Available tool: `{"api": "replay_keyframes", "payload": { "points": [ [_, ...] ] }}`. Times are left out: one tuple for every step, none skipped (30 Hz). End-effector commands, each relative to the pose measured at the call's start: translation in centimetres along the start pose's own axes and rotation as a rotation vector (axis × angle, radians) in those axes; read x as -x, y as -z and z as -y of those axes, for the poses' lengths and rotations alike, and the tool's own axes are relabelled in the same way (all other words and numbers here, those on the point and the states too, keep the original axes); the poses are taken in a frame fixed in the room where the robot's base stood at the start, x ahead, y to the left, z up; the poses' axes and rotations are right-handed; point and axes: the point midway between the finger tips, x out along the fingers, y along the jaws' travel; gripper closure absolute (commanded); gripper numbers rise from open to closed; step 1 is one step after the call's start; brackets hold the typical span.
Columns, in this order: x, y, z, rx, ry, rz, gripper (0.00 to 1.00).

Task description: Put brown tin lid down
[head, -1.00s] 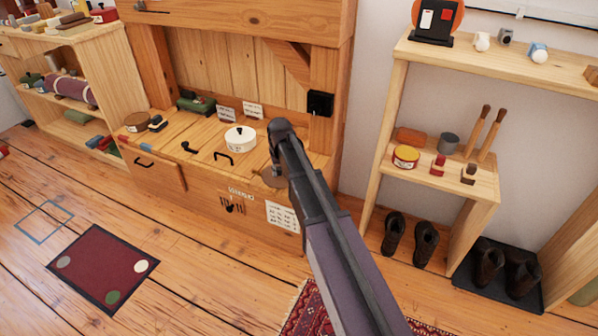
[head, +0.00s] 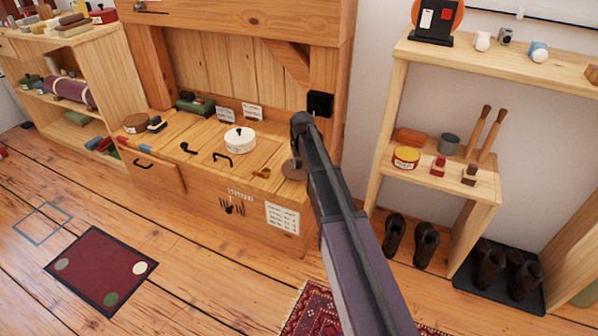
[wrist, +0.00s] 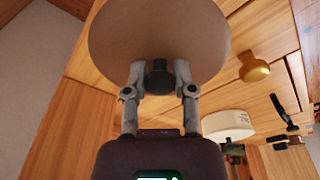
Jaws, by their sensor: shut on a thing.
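The brown tin lid (wrist: 160,30) is a flat round disc with a dark knob. My gripper (wrist: 160,76) is shut on that knob, one finger on each side, in the wrist view. In the head view the lid (head: 293,170) is over the right end of the wooden bench top (head: 205,160); I cannot tell whether it touches the wood. My gripper (head: 298,148) is partly hidden there by my arm. A round brown tin (head: 137,122) stands at the bench's left end.
A white lidded pot (head: 240,139) stands mid-bench, with a brass knob-like piece (head: 262,173) between it and the lid. A black box (head: 320,103) is on the post behind my gripper. A shelf unit (head: 440,180) stands to the right. A red-and-blue stick (head: 135,147) lies along the bench's front left edge.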

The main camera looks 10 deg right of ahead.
Motion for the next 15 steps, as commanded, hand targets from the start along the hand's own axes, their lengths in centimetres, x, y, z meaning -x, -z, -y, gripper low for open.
{"api": "replay_keyframes", "payload": {
  "points": [
    [-0.3, -0.1, 0.0, 0.0, 0.0, 0.0, 1.0],
    [-0.5, -0.1, 0.0, 0.0, 0.0, 0.0, 1.0],
    [-0.8, -0.1, 0.0, 0.0, 0.0, 0.0, 1.0],
    [-1.0, -0.1, 0.0, 0.0, 0.0, 0.0, 1.0],
    [-1.2, -0.2, 0.0, 0.0, 0.0, 0.0, 1.0],
    [-1.6, -0.2, 0.1, 0.0, 0.0, 0.0, 1.0],
    [-1.8, -0.3, 0.1, 0.0, 0.0, 0.0, 1.0],
    [-2.1, -0.3, 0.1, 0.0, 0.0, 0.0, 1.0],
    [-2.4, -0.3, 0.1, 0.0, 0.0, 0.0, 1.0],
    [-2.6, -0.4, 0.1, 0.0, 0.0, 0.0, 1.0],
    [-2.8, -0.4, 0.1, 0.0, 0.0, 0.0, 1.0],
    [-3.0, -0.5, 0.1, 0.0, 0.0, 0.0, 1.0],
    [-3.2, -0.5, 0.1, 0.0, 0.0, 0.0, 1.0],
    [-3.3, -0.5, 0.1, 0.0, 0.0, 0.0, 1.0],
    [-3.4, -0.5, 0.1, 0.0, 0.0, 0.0, 1.0]
  ]
}}
